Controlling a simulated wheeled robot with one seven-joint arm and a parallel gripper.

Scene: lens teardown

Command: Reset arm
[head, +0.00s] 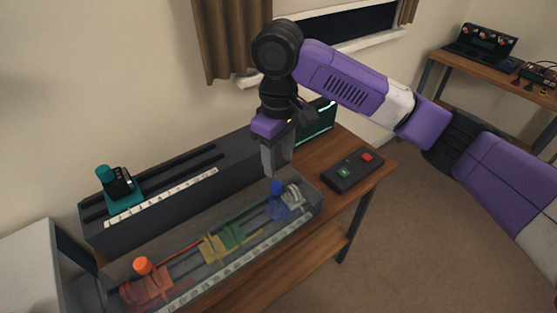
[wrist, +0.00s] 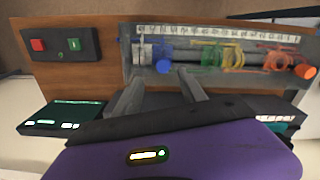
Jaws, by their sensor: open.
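My gripper (head: 277,158) hangs pointing down from my purple and black arm, near the right end of a long dark device on the wooden table. In the wrist view my gripper (wrist: 157,86) shows two grey fingers spread apart with nothing between them. A clear-covered case (head: 190,297) lies along the table's front. Inside are orange, yellow, green, blue and whitish parts. A blue knob (head: 276,187) and an orange knob (head: 142,265) stand up from it. The blue knob (wrist: 163,66) lies just beyond the fingertips in the wrist view, apart from them.
The long dark device (head: 150,215) has slots, a scale and a teal carriage (head: 118,190) at left. A control box (head: 352,170) with red and green buttons sits at right. A dark screen (head: 316,122) stands behind my gripper. Another table (head: 480,68) with equipment is far right.

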